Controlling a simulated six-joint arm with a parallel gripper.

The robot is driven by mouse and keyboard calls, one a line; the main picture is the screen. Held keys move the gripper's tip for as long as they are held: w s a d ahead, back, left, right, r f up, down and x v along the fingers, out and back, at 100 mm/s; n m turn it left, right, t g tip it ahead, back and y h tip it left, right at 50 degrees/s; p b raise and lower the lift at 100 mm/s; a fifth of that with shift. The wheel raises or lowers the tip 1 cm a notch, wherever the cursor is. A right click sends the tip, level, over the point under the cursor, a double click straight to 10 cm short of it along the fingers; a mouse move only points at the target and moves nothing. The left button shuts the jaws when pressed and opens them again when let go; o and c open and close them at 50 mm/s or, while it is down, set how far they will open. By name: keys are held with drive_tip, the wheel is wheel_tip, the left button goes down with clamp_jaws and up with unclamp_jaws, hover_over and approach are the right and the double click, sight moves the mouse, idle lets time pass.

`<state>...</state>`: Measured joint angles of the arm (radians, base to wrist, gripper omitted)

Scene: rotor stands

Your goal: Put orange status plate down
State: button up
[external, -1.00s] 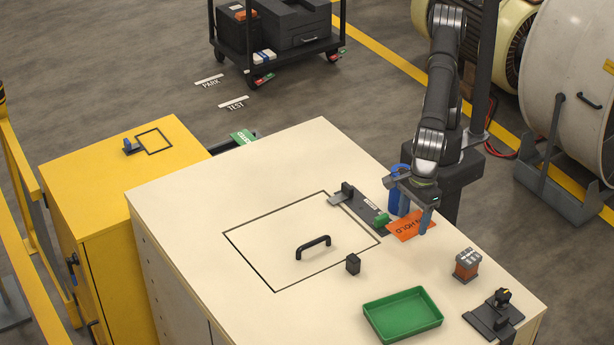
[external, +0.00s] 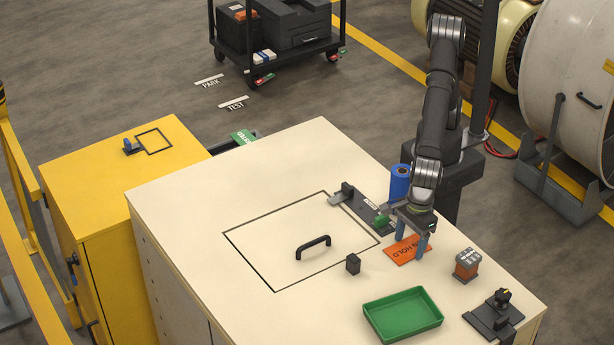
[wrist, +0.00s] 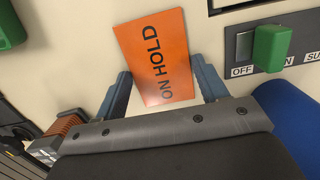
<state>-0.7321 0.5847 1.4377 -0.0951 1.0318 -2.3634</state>
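The orange status plate (external: 403,252), marked ON HOLD, lies nearly level at the tabletop, right of the dark switch strip. I cannot tell whether its whole underside touches the table. My gripper (external: 411,250) points down over the plate. The lettering is uncovered.
A green tray (external: 402,314) and an orange-and-grey block (external: 467,264) stand nearby. The switch strip (external: 362,207) with its green handle (wrist: 271,47) is close by. A blue cylinder (external: 398,183) stands behind my gripper. A black handle (external: 313,246) rises from the outlined panel.

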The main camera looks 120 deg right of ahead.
sight(409, 248)
drive_tip(key=o, duration=0.3)
drive_tip(key=r, duration=0.4)
drive_tip(key=s+r, duration=0.1)
drive_tip(key=r, duration=0.7)
drive_tip(key=shift+s+r, duration=0.15)
drive_tip(key=shift+s, duration=0.1)
drive_tip(key=f, duration=0.4)
drive_tip(key=w+f, duration=0.1)
drive_tip(key=f, duration=0.7)
drive_tip(key=shift+w+f, duration=0.1)
drive_tip(key=shift+w, duration=0.15)
drive_tip(key=shift+r, duration=1.95)
drive_tip(key=shift+f, duration=0.1)
